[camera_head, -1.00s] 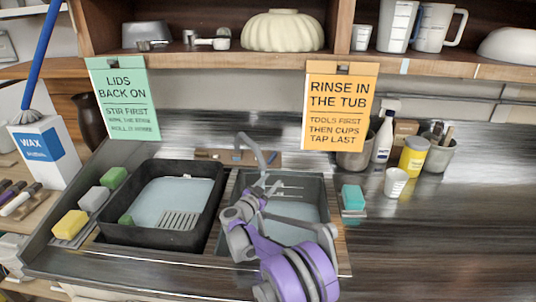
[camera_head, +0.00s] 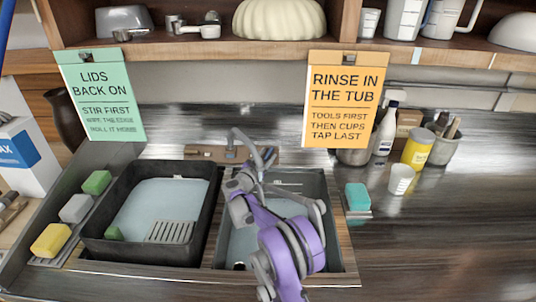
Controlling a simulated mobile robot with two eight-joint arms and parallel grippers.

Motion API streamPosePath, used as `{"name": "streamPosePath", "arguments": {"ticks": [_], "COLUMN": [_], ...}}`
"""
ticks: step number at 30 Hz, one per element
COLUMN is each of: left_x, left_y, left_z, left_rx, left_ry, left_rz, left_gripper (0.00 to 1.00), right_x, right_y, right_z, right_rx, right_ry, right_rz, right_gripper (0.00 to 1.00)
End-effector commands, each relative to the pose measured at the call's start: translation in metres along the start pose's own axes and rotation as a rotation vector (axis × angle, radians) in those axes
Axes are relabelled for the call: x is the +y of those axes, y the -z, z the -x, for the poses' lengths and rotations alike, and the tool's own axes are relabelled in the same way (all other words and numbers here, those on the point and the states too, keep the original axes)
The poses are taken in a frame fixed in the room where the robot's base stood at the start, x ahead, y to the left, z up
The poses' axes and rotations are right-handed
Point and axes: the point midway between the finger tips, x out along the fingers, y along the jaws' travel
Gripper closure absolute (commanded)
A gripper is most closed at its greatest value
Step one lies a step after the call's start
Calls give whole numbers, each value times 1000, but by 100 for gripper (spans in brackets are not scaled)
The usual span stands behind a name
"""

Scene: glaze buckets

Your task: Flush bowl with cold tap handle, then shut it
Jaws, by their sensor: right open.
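The grey tap (camera_head: 234,137) rises from a brown strip behind the two basins, its spout curving toward the right basin. I cannot make out a separate cold handle; the gripper may cover it. The right basin (camera_head: 325,215) has a pale bluish inside, partly hidden by my purple right arm. I cannot tell whether water runs. My right gripper (camera_head: 262,164) is open beside the spout, over the back left of the right basin; I cannot tell whether it touches the tap. My left gripper is out of view.
A dark tub (camera_head: 213,205) with a slatted grate fills the left basin. A white cup (camera_head: 400,179) and bottles stand further right. Two hanging signs (camera_head: 345,98) flank the tap.

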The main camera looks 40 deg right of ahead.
Motion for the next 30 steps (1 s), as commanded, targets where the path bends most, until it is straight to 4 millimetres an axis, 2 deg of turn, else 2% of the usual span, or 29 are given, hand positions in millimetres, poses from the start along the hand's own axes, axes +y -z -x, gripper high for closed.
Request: {"name": "streamPosePath", "arguments": {"ticks": [3, 11, 12, 18, 20, 30], "left_x": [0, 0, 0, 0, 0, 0], "left_y": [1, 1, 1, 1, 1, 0], "left_z": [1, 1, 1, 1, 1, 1], "left_rx": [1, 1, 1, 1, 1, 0], "left_ry": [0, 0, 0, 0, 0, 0], "left_rz": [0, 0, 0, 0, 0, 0], "left_gripper": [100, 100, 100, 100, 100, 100], "right_x": [0, 0, 0, 0, 0, -1], "right_y": [1, 0, 0, 0, 0, -1], "right_z": [-9, -10, -10, -10, -10, -10], "right_rx": [1, 0, 0, 0, 0, -1], "right_ry": [-1, 0, 0, 0, 0, -26], "right_rz": [0, 0, 0, 0, 0, -19], "right_gripper": [54, 54, 56, 92, 100, 100]}}
